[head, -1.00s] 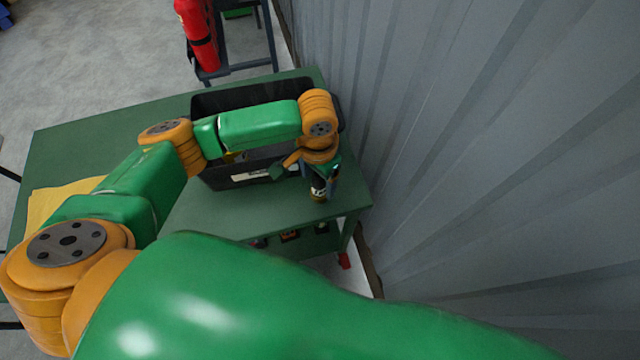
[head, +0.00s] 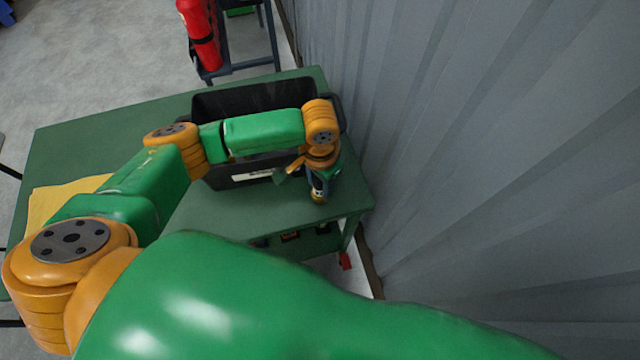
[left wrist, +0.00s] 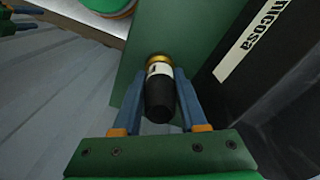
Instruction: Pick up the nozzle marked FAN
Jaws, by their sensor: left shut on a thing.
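A nozzle (left wrist: 160,88) with a black body, a white band and a brass end is between the two blue fingers of my left gripper (left wrist: 160,95) in the left wrist view. The fingers are shut on it. In the head view the nozzle (head: 318,193) shows below my left gripper (head: 322,180), over the right end of the green table (head: 250,210). The marking on its white band is too small to read. I cannot tell whether it touches the table. My right gripper is not in view.
A black bin (head: 225,103) with a white label stands on the table beside the nozzle, partly behind my arm. A yellow cloth (head: 50,200) lies at left. A corrugated grey wall (head: 480,150) is close on the right. A red extinguisher (head: 200,35) is at the back.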

